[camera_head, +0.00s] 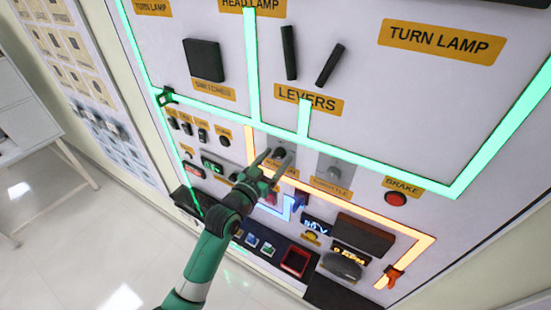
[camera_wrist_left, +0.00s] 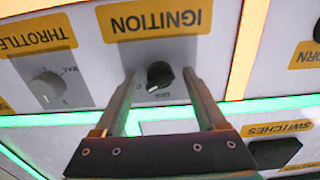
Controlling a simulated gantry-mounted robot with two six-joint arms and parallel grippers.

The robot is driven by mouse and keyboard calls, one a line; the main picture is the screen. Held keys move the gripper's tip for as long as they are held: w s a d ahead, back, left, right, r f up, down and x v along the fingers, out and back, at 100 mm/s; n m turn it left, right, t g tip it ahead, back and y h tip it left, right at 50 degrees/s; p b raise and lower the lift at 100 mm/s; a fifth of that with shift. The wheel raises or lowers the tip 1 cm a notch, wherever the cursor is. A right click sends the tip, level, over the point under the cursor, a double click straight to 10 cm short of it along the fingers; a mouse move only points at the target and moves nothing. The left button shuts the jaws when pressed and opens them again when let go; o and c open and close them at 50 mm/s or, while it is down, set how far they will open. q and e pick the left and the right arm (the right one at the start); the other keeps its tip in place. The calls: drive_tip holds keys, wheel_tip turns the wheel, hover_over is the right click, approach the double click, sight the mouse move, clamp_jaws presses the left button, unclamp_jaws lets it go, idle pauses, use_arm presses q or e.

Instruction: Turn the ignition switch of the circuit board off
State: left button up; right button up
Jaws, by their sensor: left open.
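The ignition switch (camera_wrist_left: 160,74) is a small round black knob with a white mark pointing to the lower left in the left wrist view. It sits by the yellow IGNITION label (camera_wrist_left: 155,18), upside down there. In the head view the knob (camera_head: 279,152) is partly among my fingers. My left gripper (camera_head: 277,156) is open, its fingers pointing at the board. In the left wrist view its fingertips (camera_wrist_left: 159,72) lie on either side of the knob, with gaps visible. Whether they reach its depth I cannot tell. My right gripper is not in view.
A throttle knob (camera_wrist_left: 47,87) is beside the ignition. The levers (camera_head: 289,53) are above, small toggle switches (camera_head: 202,135) to the left, and a red brake button (camera_head: 395,198) to the right. Glowing green (camera_head: 252,70) and orange strips cross the board. Open floor (camera_head: 90,240) lies left.

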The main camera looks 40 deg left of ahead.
use_arm(q)
drive_tip(key=shift+w, duration=0.1)
clamp_jaws()
idle(0.3)
drive_tip(key=shift+n, duration=0.3)
drive_tip(key=n+p, duration=0.1)
drive_tip(key=n, duration=0.4)
drive_tip(key=shift+r+p, duration=0.1)
drive_tip(key=shift+p, duration=0.3)
drive_tip(key=n+p, duration=0.2)
drive_tip(key=n, duration=0.4)
drive_tip(key=shift+n, duration=0.3)
unclamp_jaws()
